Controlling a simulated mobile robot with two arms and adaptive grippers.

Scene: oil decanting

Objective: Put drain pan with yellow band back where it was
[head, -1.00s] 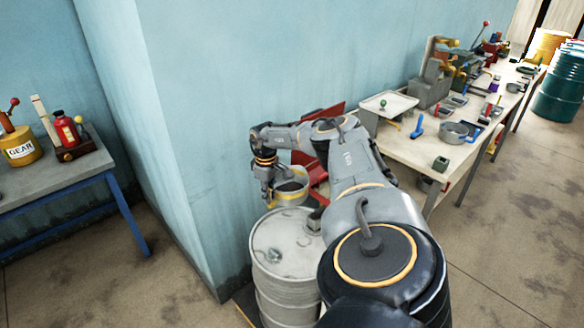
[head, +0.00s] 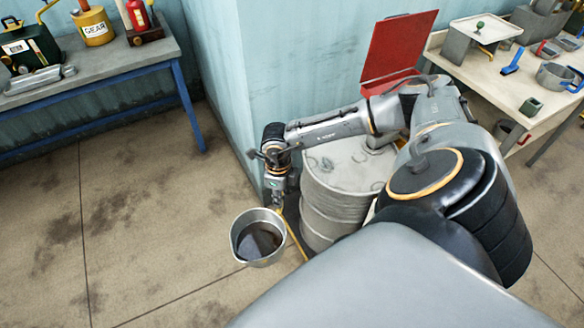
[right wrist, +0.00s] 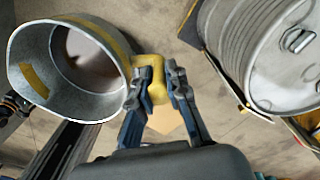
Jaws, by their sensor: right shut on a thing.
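The drain pan with yellow band (head: 243,259) is a round grey metal pan with dark liquid inside. It hangs over the floor, left of the drum, in the head view. In the right wrist view the pan (right wrist: 45,93) is at the upper left, with a yellow patch inside and a yellow handle block (right wrist: 151,84). My right gripper (right wrist: 158,88) is shut on that yellow handle. In the head view my right gripper (head: 277,198) is just above the pan's far right rim. My left gripper is not in view.
A grey drum (head: 339,205) stands right of the pan on a yellow-edged base. A blue-legged bench (head: 110,75) with cans is at the upper left. A red open box (head: 398,48) and a long workbench (head: 505,90) are at the upper right. Open floor lies at the left.

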